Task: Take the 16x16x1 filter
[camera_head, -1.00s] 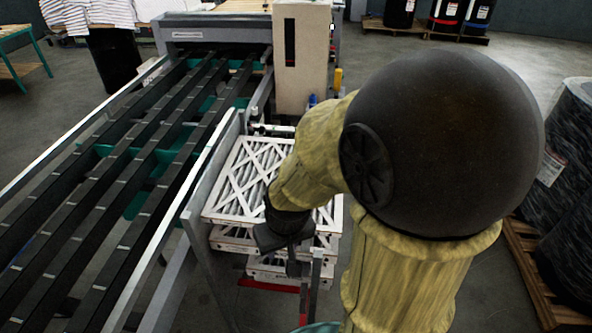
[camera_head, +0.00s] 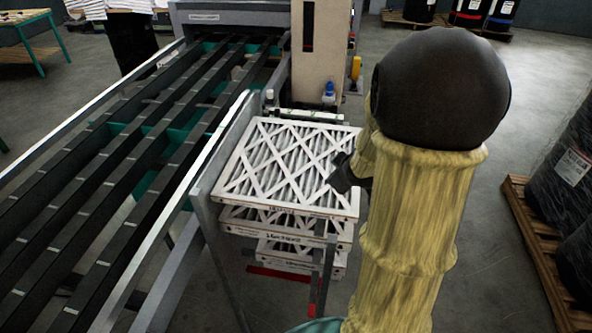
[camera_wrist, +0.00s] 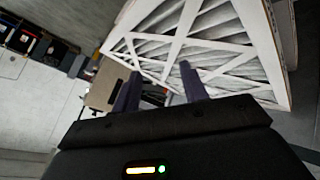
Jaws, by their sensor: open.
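A stack of white-framed, pleated filters with crossed lattice faces stands at the right side of the conveyor. The top filter (camera_head: 262,180) lies flat with its face up. More filters (camera_head: 284,246) show below it, slightly offset. Print on their front edges is too small to read, so I cannot tell which is the 16x16x1. My gripper (camera_head: 341,177) is at the right edge of the top filter, partly hidden by my arm. In the wrist view my gripper (camera_wrist: 158,76) is open, with nothing held between its fingers, and a filter (camera_wrist: 222,45) fills the area beyond them.
The conveyor (camera_head: 130,150) with dark rails runs along the left, its grey side frame close to the stack. A beige machine column (camera_head: 319,55) stands behind the stack. Wrapped drums (camera_head: 570,165) on a pallet (camera_head: 535,240) are at right. Floor between is free.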

